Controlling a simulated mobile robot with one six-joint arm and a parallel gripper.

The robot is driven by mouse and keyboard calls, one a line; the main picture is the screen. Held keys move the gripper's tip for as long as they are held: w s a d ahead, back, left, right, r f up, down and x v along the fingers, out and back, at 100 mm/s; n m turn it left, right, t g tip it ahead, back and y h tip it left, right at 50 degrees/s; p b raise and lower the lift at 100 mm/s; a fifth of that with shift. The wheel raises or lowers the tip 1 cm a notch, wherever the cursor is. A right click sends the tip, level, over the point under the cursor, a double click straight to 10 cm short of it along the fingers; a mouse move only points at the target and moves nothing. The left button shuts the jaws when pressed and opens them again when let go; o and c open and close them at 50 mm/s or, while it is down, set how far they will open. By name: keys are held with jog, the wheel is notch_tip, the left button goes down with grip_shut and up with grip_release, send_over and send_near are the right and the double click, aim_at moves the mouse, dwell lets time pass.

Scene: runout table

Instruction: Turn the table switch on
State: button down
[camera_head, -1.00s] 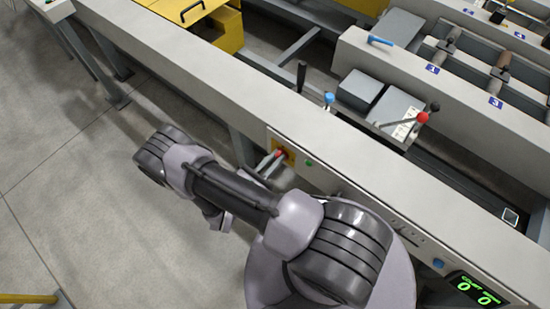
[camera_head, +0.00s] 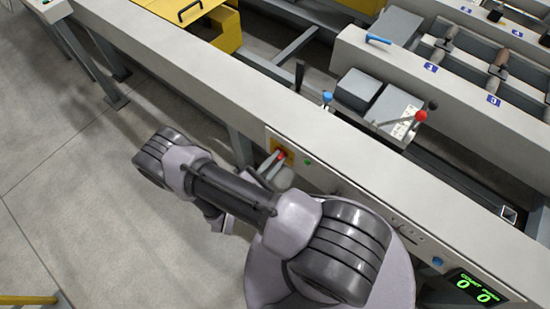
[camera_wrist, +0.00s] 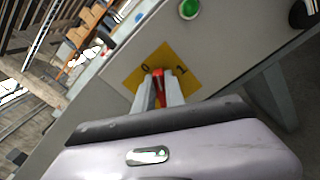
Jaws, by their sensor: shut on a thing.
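The table switch is a red handle (camera_wrist: 157,84) on a yellow plate (camera_wrist: 178,61) marked 0 and 1, set in the front panel of the runout table. In the wrist view my gripper (camera_wrist: 157,90) is shut on the red handle, one finger on each side. The handle points up between the two marks in this tilted view; its exact setting is hard to tell. In the head view the red switch (camera_head: 282,155) shows at the fingertips, and my arm covers part of the panel to its right.
A green button (camera_wrist: 189,9) sits beside the plate. A blue button (camera_head: 437,261) and a green-lit counter display (camera_head: 474,288) are further right on the table front. Levers with a red knob (camera_head: 421,116) and a blue knob (camera_head: 327,97) stand behind the rail. Open floor lies left.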

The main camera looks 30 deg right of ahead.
jog(key=m, duration=0.4)
jog(key=f+m, duration=0.1)
jog(key=m, duration=0.3)
jog(key=s+m, duration=0.1)
jog(key=m, duration=0.3)
jog(key=shift+d+f, duration=0.15)
jog(key=shift+f, duration=0.15)
dwell(0.4)
jog(key=c, duration=1.4)
grip_release()
jog(key=p+v, duration=0.2)
jog(key=v, duration=1.5)
jog(key=shift+a+p, duration=0.2)
jog(key=shift+p, duration=0.1)
